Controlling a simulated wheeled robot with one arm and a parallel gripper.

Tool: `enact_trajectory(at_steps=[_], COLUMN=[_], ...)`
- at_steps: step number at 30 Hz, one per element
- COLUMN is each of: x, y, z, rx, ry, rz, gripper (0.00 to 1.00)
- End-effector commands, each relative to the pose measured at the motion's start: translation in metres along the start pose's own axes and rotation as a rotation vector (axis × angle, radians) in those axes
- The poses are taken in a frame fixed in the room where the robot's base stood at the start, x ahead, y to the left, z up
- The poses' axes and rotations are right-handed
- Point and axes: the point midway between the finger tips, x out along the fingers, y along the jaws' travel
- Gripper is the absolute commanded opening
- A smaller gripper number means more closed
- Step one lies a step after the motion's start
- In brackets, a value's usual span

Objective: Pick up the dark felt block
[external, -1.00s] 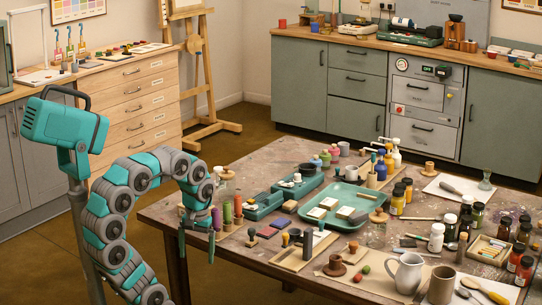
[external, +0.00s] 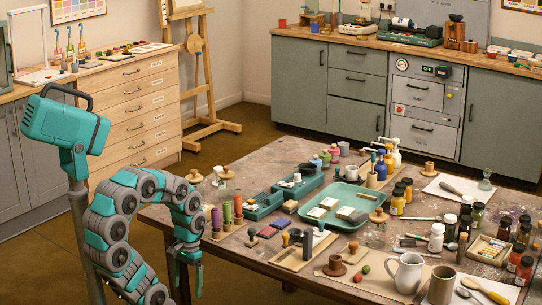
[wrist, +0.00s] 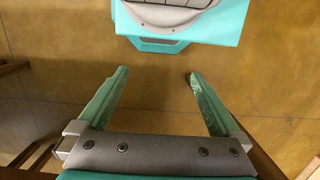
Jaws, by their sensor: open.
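My gripper (external: 186,272) hangs low at the table's near left corner, below the tabletop level. In the wrist view my gripper (wrist: 156,76) is open, with bare brown floor between its fingers. In the external view a dark upright block (external: 308,243) stands on a wooden board among small tools, right of my gripper and apart from it. A flat dark reddish block (external: 268,232) and a bluish one (external: 286,221) lie on the table nearby. I cannot tell by texture which block is felt. No block shows in the wrist view.
The paint-stained table (external: 235,262) is crowded. Coloured cylinders (external: 227,212) stand at its left edge close to my arm. A green tray (external: 348,225) with pale blocks lies mid-table. Mugs (external: 405,272) and jars (external: 437,237) stand to the right. Floor is free left of the table.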

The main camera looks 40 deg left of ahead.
Motion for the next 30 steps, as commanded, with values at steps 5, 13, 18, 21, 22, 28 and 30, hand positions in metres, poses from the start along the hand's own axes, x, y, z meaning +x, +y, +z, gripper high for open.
enact_trajectory(at_steps=[5,13,18,21,22,28,30], x=[0.0,0.0,0.0,0.0,0.0,-0.003,-0.008], y=[0.0,0.0,0.0,0.0,0.0,0.014,0.036], z=[0.0,0.0,0.0,0.0,0.0,-0.002,-0.005], rx=[0.0,-0.001,-0.001,-0.001,-0.001,0.017,0.048], ry=[0.0,0.0,0.0,0.0,0.0,0.009,0.025], rz=[0.0,0.0,0.0,0.0,0.0,0.042,0.111], gripper=[0.99,0.69,0.5,0.5,0.5,0.5,0.5])
